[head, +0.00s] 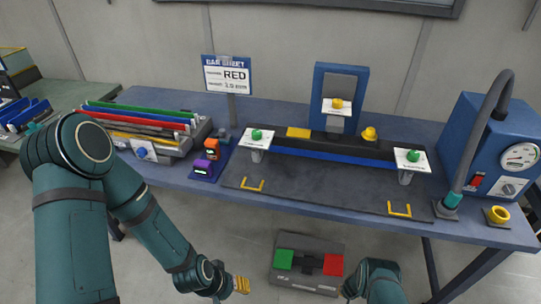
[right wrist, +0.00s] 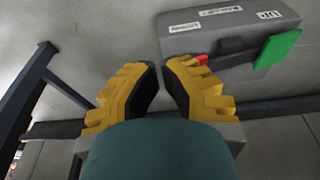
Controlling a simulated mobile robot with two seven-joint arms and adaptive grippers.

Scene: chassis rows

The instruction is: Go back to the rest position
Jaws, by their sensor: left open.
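My left gripper (head: 241,285) hangs low in front of the bench at the bottom of the head view. Its yellow fingers are small and seen from above; they are open, with nothing seen in them. My right arm shows at the bottom right of the head view, with its gripper cut off by the frame edge. In the right wrist view my right gripper (right wrist: 160,72) has two yellow fingers with dark pads. A narrow gap shows between them, with nothing in it. Both grippers are away from the bench top.
A grey box (head: 308,286) with green and red pads is low in front, near both arms.

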